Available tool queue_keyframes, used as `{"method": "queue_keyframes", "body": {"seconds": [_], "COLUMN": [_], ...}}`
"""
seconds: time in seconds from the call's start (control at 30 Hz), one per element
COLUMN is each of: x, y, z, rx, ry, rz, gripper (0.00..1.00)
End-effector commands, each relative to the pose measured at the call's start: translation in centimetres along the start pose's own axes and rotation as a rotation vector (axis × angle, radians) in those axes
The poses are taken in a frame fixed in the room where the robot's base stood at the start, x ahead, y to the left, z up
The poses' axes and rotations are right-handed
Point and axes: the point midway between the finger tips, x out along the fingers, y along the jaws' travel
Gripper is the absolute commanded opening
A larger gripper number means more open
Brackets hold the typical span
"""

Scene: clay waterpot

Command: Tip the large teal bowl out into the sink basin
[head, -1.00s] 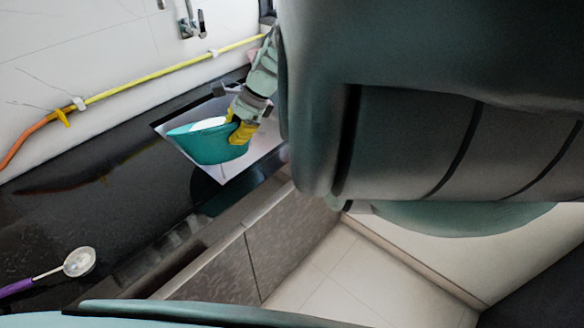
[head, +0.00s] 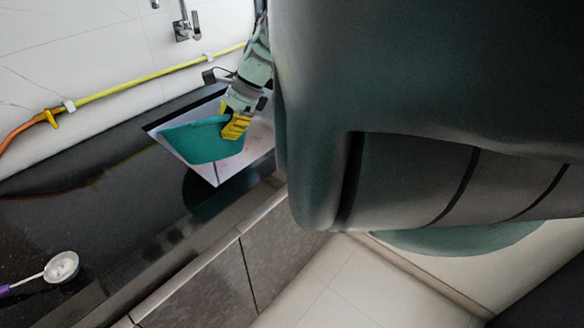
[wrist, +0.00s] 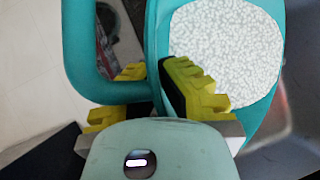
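The large teal bowl (head: 203,141) is held over the sink basin (head: 252,151) in the head view, tilted with its outside wall facing the camera. In the wrist view the bowl (wrist: 157,35) shows white speckled contents (wrist: 225,50) inside and a teal loop handle (wrist: 78,60) at left. My gripper (head: 236,124) has yellow fingers, also seen in the wrist view (wrist: 155,95), on either side of the bowl's handle-side edge, shut on it. The bowl's inside is hidden in the head view.
A ladle with a purple handle (head: 62,267) lies on the dark counter (head: 100,200) at the lower left. A tap (head: 185,28) is on the wall behind. A yellow hose (head: 130,85) runs along the wall.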

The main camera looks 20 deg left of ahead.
Motion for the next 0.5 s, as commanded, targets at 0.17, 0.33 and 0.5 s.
{"method": "queue_keyframes", "body": {"seconds": [0.17, 0.33, 0.5], "x": [0.17, 0.07, -0.07], "y": [-0.07, -0.17, -0.19], "z": [0.03, 0.07, 0.14], "rx": [0.002, 0.006, 0.011], "ry": [-0.002, -0.002, -0.003], "rz": [0.01, 0.016, 0.024], "gripper": [0.0, 0.0, 0.0]}}
